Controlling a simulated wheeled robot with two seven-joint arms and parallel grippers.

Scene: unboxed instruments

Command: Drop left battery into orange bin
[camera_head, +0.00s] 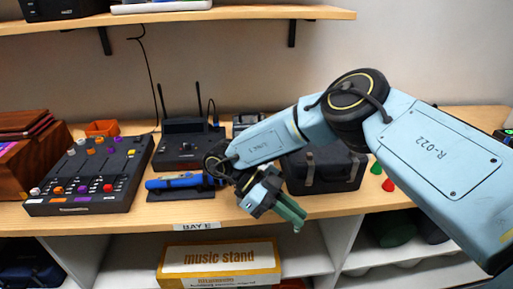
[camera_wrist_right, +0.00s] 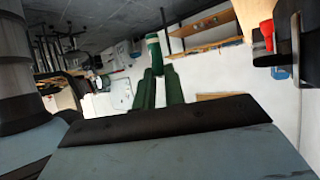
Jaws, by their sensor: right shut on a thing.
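My right gripper (camera_head: 288,210) reaches in from the right and hangs over the front edge of the table. Its green fingers are shut on a small green battery with a pale band. In the right wrist view the battery (camera_wrist_right: 153,48) sticks out past the fingertips of the gripper (camera_wrist_right: 160,76). In the head view only a small part of the battery can be made out at the fingertips. The orange bin (camera_head: 102,128) stands at the back left of the table, behind the mixer, well apart from the gripper. My left gripper is not in view.
A black mixer (camera_head: 92,176) with coloured knobs and a black device with antennas (camera_head: 187,145) stand left of my gripper. A blue tube-shaped thing (camera_head: 178,181) lies in front. A dark case (camera_head: 325,168) and small cones (camera_head: 388,184) are right. A shelf (camera_head: 230,13) hangs above.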

